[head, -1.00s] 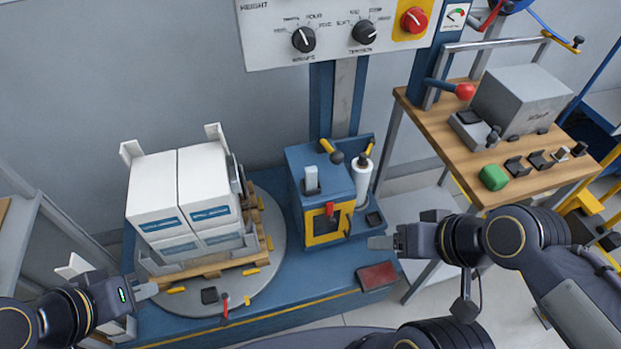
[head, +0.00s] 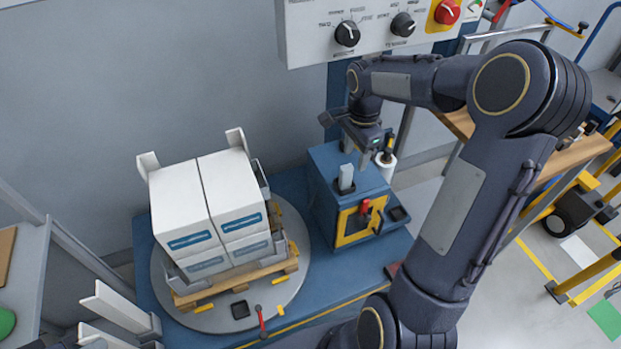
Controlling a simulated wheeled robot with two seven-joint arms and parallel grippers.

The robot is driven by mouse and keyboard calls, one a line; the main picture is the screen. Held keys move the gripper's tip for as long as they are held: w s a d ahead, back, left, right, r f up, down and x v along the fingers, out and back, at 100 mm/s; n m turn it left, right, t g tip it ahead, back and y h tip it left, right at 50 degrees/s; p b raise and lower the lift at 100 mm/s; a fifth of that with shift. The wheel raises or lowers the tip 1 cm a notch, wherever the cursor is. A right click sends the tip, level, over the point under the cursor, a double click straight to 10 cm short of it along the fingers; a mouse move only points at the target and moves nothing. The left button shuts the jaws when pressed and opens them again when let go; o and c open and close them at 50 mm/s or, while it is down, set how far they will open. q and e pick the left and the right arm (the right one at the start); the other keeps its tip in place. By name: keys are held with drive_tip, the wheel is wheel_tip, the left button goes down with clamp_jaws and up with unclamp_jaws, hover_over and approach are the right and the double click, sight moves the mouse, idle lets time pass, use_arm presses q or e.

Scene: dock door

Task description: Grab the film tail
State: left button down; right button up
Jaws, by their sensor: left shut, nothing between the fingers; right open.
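No loose film end can be made out. My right gripper (head: 357,153) points down above the back of the carriage, close to the pale piece and left of the roll. It is open and seems to hold nothing. My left gripper is not clearly seen; only a dark sliver shows at the lower left edge.
White boxes (head: 205,205) are stacked on a wooden pallet (head: 285,268) on the round turntable (head: 296,291). A control panel (head: 375,28) hangs above the carriage. A wooden bench (head: 575,155) is at right, partly behind my arm. White corner boards (head: 118,306) stand at lower left.

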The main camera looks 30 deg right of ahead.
sight(347, 167)
drive_tip(key=shift+w+f+m, duration=0.3)
drive_tip(key=shift+w+f, duration=0.15)
drive_tip(key=shift+f, duration=0.15)
drive_tip(key=shift+w+f, duration=0.1)
drive_tip(key=shift+f, duration=0.25)
drive_tip(key=f, duration=0.4)
drive_tip(key=a+f, duration=0.1)
drive_tip(key=f, duration=0.2)
drive_tip(key=shift+w, duration=0.2)
drive_tip(key=shift+c, duration=0.2)
clamp_jaws()
